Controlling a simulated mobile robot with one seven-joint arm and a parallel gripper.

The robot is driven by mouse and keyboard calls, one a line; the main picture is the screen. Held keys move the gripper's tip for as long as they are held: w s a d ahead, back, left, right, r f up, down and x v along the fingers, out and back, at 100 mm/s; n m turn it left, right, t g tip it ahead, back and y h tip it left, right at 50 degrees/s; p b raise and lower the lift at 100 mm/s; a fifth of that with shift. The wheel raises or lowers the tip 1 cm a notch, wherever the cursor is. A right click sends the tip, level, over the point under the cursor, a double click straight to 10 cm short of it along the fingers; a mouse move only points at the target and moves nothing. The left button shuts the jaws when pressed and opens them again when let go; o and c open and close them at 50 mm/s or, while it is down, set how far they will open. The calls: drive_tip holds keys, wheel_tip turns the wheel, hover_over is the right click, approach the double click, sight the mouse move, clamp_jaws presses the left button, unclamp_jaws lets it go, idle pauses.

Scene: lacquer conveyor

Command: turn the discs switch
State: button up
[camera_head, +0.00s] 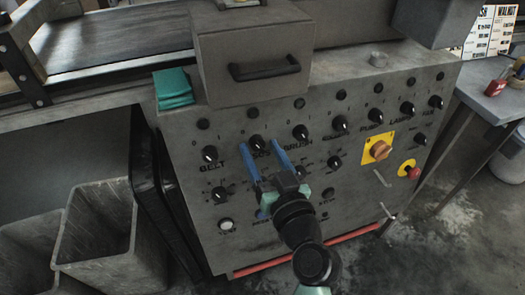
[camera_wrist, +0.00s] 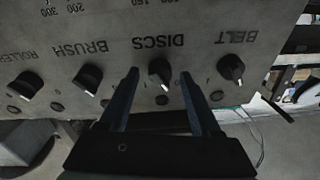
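The discs switch (camera_head: 256,142) is a small black rotary knob with a white pointer mark on the grey control panel (camera_head: 188,130), second from the left in its row. In the wrist view, which is upside down, the discs knob (camera_wrist: 160,72) sits below its DISCS label. My gripper (camera_head: 259,148) is open, with one blue finger on each side of the knob in the picture. It also shows in the wrist view (camera_wrist: 160,77), with gaps between the fingers and the knob. I cannot tell how far the fingertips are from the panel.
The belt knob (camera_head: 210,154) and brush knob (camera_head: 300,132) flank the discs knob closely. A yellow-backed orange switch (camera_head: 379,149) and red emergency button (camera_head: 414,172) are farther right. A handled drawer box (camera_head: 250,55) and teal cloth (camera_head: 173,88) are above.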

clamp_jaws()
drive_tip(key=shift+m, duration=0.3)
drive_tip(key=m+h+p, duration=0.1)
drive_tip(key=m, duration=0.2)
drive_tip(key=shift+a+p, duration=0.1)
drive_tip(key=shift+p, duration=0.25)
drive_tip(key=m+p, duration=0.2)
drive_tip(key=m, duration=0.2)
drive_tip(key=shift+s+r+h+p, duration=0.1)
drive_tip(key=shift+r+h+p, duration=0.05)
drive_tip(key=shift+h+p, duration=0.2)
drive_tip(key=m+h+p, duration=0.1)
drive_tip(key=m+p, duration=0.2)
drive_tip(key=m, duration=0.1)
drive_tip(key=shift+a, duration=0.1)
drive_tip(key=shift+m+h+p, duration=0.25)
drive_tip(key=shift+m+p, duration=0.55)
drive_tip(key=shift+m, duration=0.3)
